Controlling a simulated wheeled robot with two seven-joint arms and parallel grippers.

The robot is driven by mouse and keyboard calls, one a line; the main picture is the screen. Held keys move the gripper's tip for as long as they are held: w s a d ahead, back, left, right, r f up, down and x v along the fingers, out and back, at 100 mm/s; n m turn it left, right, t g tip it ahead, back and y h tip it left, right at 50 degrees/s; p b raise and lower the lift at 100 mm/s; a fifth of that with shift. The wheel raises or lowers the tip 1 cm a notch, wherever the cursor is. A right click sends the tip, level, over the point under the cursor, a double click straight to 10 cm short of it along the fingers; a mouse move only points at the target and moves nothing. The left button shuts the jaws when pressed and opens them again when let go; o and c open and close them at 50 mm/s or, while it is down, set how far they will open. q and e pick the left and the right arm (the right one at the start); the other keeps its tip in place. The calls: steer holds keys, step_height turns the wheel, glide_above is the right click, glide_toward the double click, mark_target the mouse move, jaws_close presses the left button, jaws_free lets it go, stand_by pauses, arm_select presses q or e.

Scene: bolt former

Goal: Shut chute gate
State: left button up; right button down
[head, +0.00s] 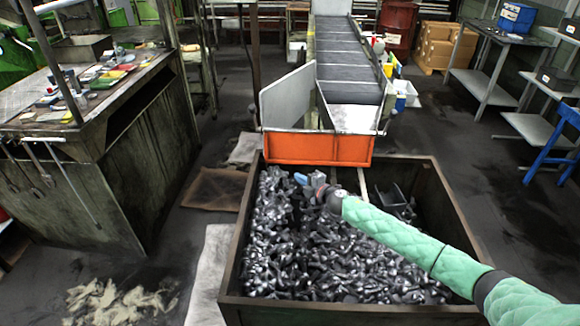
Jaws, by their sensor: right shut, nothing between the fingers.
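The chute (352,118) slopes down at the foot of a ribbed conveyor and ends above a bin full of bolts. A flat grey panel (287,97) stands upright at the left of the chute mouth, angled outward; it looks like the gate, open. An orange front plate (318,149) spans the chute's lower end. My right gripper (302,179) is over the bin's far left part, just below and in front of the orange plate. Its small blue-tipped fingers are shut and empty, pointing left. Any contact with the plate cannot be told. My left gripper is not in view.
The dark bin (228,272) has raised walls around the heaped bolts (310,245). A metal workbench (135,150) with tools stands left. The conveyor (342,60) runs back from the chute. Side tables (486,75) stand at the right. Floor is open right of the chute.

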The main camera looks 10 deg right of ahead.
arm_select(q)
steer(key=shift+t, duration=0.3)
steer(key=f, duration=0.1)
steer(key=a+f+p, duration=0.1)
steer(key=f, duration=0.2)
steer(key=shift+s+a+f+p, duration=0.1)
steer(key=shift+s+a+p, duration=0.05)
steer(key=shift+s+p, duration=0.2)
arm_select(e)
steer(key=w+a+f, duration=0.1)
steer(key=w+a, duration=0.1)
steer(key=w, duration=0.7)
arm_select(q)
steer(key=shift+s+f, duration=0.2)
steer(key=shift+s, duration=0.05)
arm_select(e)
steer(key=shift+d+f, duration=0.1)
steer(key=shift+f, duration=0.05)
arm_select(q)
steer(key=shift+b, duration=0.3)
